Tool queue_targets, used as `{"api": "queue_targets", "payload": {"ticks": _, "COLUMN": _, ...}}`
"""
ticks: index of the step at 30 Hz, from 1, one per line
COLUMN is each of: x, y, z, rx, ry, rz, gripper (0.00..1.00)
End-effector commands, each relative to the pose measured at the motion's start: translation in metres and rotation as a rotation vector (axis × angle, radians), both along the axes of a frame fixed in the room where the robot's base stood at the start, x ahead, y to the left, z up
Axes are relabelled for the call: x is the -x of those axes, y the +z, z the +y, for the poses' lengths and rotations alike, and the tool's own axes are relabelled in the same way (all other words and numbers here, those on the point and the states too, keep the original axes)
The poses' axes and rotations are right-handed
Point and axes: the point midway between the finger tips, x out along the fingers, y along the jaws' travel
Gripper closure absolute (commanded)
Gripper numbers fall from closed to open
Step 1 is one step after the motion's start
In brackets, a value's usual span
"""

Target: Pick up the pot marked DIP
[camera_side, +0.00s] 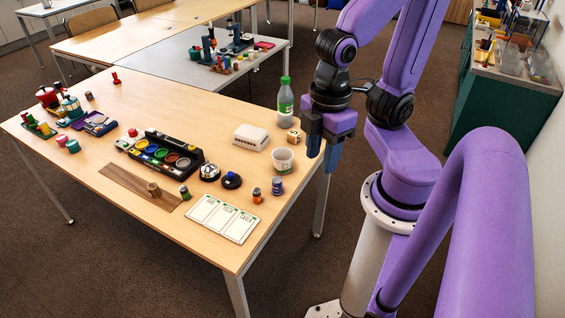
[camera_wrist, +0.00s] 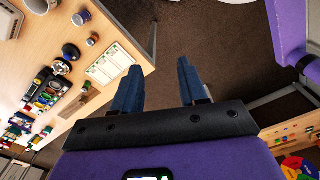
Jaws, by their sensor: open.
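No mark reading DIP is legible, so I cannot tell which pot it is. Small pots stand near the table's right edge: an orange-brown one (camera_side: 257,196) and a blue-purple one (camera_side: 277,186). The wrist view shows these two at upper left, the blue-purple one (camera_wrist: 82,18) and the orange one (camera_wrist: 92,40). A small dark green pot (camera_side: 184,193) and a tan one (camera_side: 153,189) stand near the front edge. My gripper (camera_side: 322,150) is open and empty, up beyond the table's right edge. Its blue fingers (camera_wrist: 159,72) are apart over bare floor.
A white card (camera_side: 222,219) with three panels lies at the front right of the wooden table. A black tray with coloured wells (camera_side: 197,155) sits mid-table. A white cup (camera_side: 283,158), a green-capped bottle (camera_side: 285,105) and a white box (camera_side: 251,137) stand nearest my gripper.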

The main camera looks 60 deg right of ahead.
Motion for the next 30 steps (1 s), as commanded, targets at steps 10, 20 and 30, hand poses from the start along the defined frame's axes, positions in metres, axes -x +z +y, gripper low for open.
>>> {"api": "queue_targets", "payload": {"ticks": 10, "x": 0.0000, "y": 0.0000, "z": 0.0000, "rx": 0.000, "ry": 0.000, "rz": 0.000, "gripper": 0.57}}
{"api": "queue_targets", "payload": {"ticks": 20, "x": 0.0000, "y": 0.0000, "z": 0.0000, "rx": 0.000, "ry": 0.000, "rz": 0.000, "gripper": 0.00}}
{"api": "queue_targets", "payload": {"ticks": 30, "x": -0.0047, "y": -0.0048, "z": -0.0034, "rx": 0.015, "ry": -0.051, "rz": 0.028, "gripper": 0.00}}
